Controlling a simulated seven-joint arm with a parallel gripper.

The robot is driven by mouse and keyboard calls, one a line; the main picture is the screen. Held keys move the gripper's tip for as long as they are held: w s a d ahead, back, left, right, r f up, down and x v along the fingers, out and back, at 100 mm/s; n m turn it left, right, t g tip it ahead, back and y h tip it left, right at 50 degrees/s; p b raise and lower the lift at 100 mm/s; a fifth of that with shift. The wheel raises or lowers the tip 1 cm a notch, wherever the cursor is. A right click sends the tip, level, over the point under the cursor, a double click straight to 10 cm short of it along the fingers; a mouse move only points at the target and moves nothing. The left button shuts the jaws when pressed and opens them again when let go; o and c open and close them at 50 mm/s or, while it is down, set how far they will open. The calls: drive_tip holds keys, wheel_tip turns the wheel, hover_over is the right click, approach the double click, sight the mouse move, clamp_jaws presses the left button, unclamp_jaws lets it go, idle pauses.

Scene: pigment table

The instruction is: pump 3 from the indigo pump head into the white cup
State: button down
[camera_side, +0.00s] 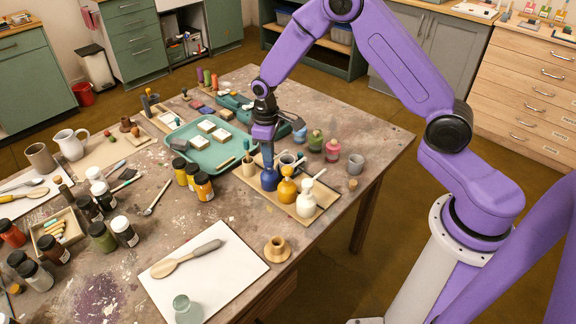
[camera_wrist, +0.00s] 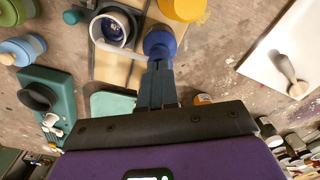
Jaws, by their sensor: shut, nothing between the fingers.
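The indigo pump bottle (camera_side: 270,181) stands on a light board at the end of a row with a yellow bottle and a white bottle. My gripper (camera_side: 267,160) points down directly above it, fingers together and empty. In the wrist view my gripper (camera_wrist: 157,66) overlaps the edge of the blue pump head (camera_wrist: 160,43); whether it touches or presses is unclear. A white-rimmed cup (camera_wrist: 92,29) stands close beside the pump head, over a dark square, with a dark inside. In the side view a pale cup (camera_side: 287,159) behind the bottle appears to be it.
The yellow pump bottle (camera_side: 287,191) and white pump bottle (camera_side: 306,206) stand close by on the board (camera_side: 268,207). Green and red jars (camera_side: 332,151) and a grey cup (camera_side: 355,164) are to the right. A teal tray (camera_side: 207,164) lies left. A white sheet (camera_side: 233,262) lies in front.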

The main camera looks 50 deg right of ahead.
drive_tip(key=shift+r, duration=1.45)
drive_tip(key=shift+r, duration=0.1)
wheel_tip(320, 180, up, 6)
drive_tip(key=shift+f, duration=0.1)
idle(0.3)
